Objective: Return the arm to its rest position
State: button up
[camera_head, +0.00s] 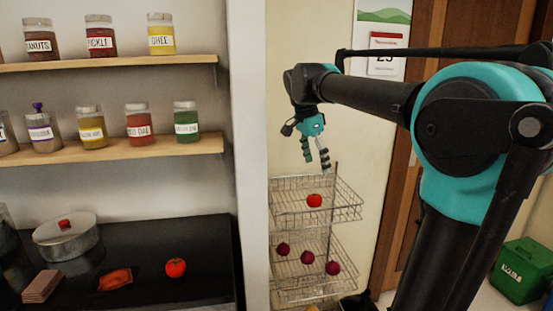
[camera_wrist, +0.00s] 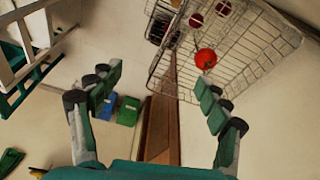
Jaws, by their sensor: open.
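My gripper (camera_head: 315,157) hangs from the outstretched arm, above the wire rack (camera_head: 352,208) in the head view. Its two fingers are spread apart with nothing between them. In the wrist view my gripper (camera_wrist: 160,90) is also open and empty. A red tomato (camera_head: 314,200) lies in the rack's top basket, below the fingertips and apart from them. In the wrist view the tomato (camera_wrist: 206,59) shows just beyond the right fingertip.
Purple onions (camera_head: 307,257) lie in the lower basket. A wall edge (camera_head: 253,150) separates the rack from the jar shelves (camera_head: 110,147) and black counter (camera_head: 200,285). The counter holds a pot (camera_head: 66,243) and another tomato (camera_head: 176,268). A green bin (camera_head: 520,270) stands at right.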

jog(key=s+d+f+n+t+y, duration=0.1)
jog(key=s+f+n, duration=0.3)
jog(key=f, duration=0.6)
jog(key=s+d+f+n+t+y, duration=0.1)
jog(key=s+d+f+n, duration=0.2)
jog(key=s+f, duration=0.6)
jog(key=s+d+f+n+t, duration=0.1)
jog(key=s+d+f+n, duration=0.2)
jog(key=f, duration=1)
jog(key=s+n, duration=0.3)
jog(key=shift+s+f+y, duration=0.2)
jog(key=shift+s+y, duration=0.2)
